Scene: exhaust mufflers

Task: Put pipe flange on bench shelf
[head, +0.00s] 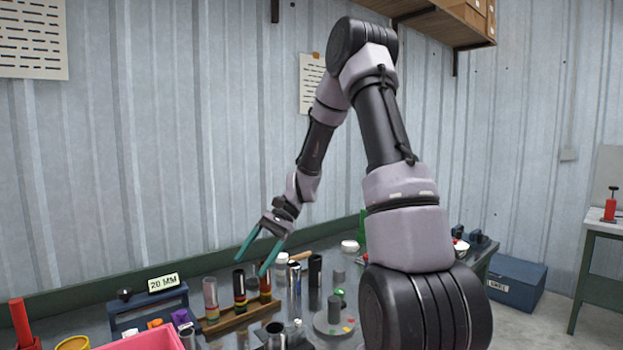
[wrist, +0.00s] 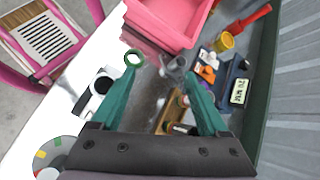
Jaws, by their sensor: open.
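My gripper (head: 252,262) is open above the bench (head: 225,270), its two teal fingers apart and pointing down to the left. In the wrist view my gripper (wrist: 162,68) has nothing clearly held between its fingers. A small green ring (wrist: 134,57) shows by the left fingertip; I cannot tell whether it is the pipe flange. A grey metal part (wrist: 174,68) lies beyond the fingers, partly hidden by the right one. No pipe flange is plain to me in the head view. A wooden shelf (head: 436,27) with boxes is on the wall; I cannot tell whether it is the bench shelf.
A wooden rack (head: 238,317) holds several coloured cylinders below my gripper. A dark stand labelled 20 MM (head: 148,297), a pink bin (head: 143,341) and a red-handled tool (head: 21,322) stand at left. A round plate (head: 334,324) and a blue box (head: 515,281) are to the right.

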